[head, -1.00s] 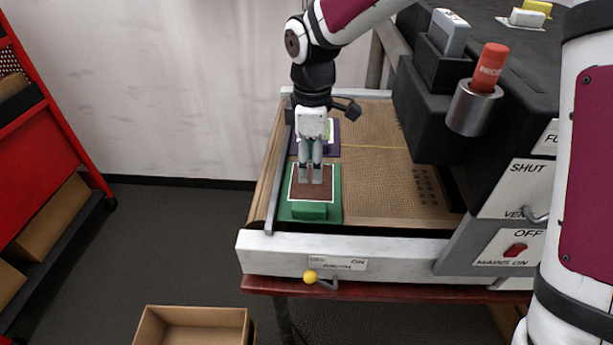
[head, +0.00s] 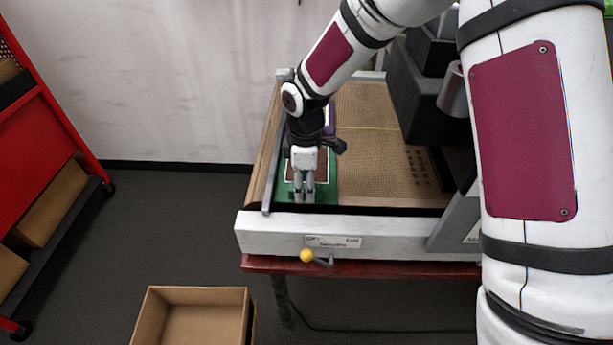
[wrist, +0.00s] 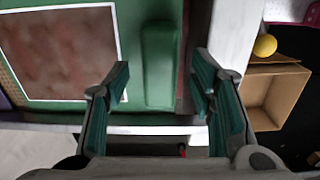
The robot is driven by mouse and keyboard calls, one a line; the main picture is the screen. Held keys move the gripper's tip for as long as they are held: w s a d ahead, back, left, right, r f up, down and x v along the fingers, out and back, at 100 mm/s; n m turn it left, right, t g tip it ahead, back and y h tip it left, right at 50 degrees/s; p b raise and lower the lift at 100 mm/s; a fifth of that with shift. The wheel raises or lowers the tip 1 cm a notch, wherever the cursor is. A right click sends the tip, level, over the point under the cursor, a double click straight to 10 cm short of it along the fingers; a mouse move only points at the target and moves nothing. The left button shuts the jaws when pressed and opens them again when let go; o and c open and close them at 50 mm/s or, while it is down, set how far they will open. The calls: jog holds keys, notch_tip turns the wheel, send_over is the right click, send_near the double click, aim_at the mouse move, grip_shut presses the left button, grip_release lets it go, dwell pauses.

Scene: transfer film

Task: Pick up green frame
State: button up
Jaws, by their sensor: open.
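The green frame (head: 329,189) lies flat on the mesh bed at its near left corner. It has a brown panel with a white border, and a raised green bar (wrist: 160,65) along its near side. My gripper (head: 303,199) points down over the near part of the frame and hides much of it and the bar in the head view. In the wrist view my gripper (wrist: 163,78) is open, with one finger on each side of the bar's line. The fingers look apart from the bar; their exact height above it is hard to tell.
A purple frame lies behind the green one, mostly hidden by my arm. The machine's pale front rail (head: 375,232) has a yellow-knobbed lever (head: 307,255). A dark machine housing (head: 420,95) stands at right. An open cardboard box (head: 193,315) is on the floor.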

jog(key=shift+f, duration=0.85)
jog(key=shift+c, duration=0.2)
grip_shut()
jog(key=shift+r, duration=0.15)
